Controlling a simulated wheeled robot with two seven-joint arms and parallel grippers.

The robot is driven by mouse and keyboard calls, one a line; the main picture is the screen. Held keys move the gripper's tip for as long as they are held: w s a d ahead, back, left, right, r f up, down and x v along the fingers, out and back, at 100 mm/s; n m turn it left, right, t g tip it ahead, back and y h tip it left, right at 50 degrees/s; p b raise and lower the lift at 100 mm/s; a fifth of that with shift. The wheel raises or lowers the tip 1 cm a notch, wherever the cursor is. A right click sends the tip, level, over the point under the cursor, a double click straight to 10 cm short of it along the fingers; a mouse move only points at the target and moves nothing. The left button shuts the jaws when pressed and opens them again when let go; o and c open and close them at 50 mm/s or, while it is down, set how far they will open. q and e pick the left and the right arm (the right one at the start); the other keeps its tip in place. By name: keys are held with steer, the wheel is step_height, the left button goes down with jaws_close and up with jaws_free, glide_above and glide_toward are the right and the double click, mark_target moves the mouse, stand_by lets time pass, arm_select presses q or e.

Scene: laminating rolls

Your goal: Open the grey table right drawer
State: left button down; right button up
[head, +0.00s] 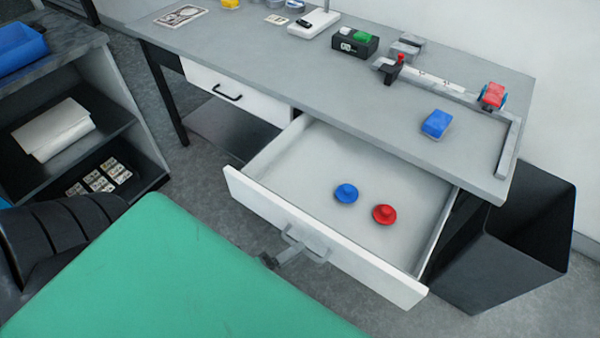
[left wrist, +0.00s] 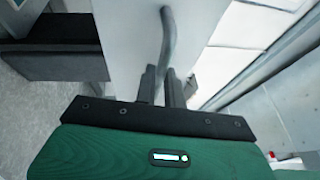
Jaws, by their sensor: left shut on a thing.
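The grey table (head: 330,70) stands across the head view. Its right drawer (head: 310,160) is pulled well out, and its inside shows. A blue round piece (head: 346,193) and a red round piece (head: 384,214) lie on the drawer floor. My left gripper (head: 291,252) is at the drawer's white front, shut on the grey bar handle (head: 318,257). In the left wrist view the fingers of my left gripper (left wrist: 161,86) close around the handle (left wrist: 168,40). The left drawer (head: 235,92) is shut. My right gripper is not in view.
A black bin (head: 520,245) stands close to the right of the open drawer. A dark shelf unit (head: 85,90) is at the left. A blue block (head: 437,123) and several small items stand on the table top. Bare floor shows left of the drawer.

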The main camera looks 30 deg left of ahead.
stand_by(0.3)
arm_select(q)
steer(key=c, duration=1.5)
jaws_free()
steer(key=shift+s, duration=0.1)
steer(key=b+v, duration=0.1)
steer(key=v, duration=1.2)
steer(key=shift+s+a+b, duration=0.15)
steer(key=shift+s+b, duration=0.15)
steer(key=shift+s, duration=0.05)
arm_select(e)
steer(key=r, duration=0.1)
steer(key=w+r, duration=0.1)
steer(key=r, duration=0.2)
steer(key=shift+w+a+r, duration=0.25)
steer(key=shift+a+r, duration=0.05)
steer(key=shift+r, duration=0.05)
arm_select(q)
steer(key=shift+w+f, duration=0.1)
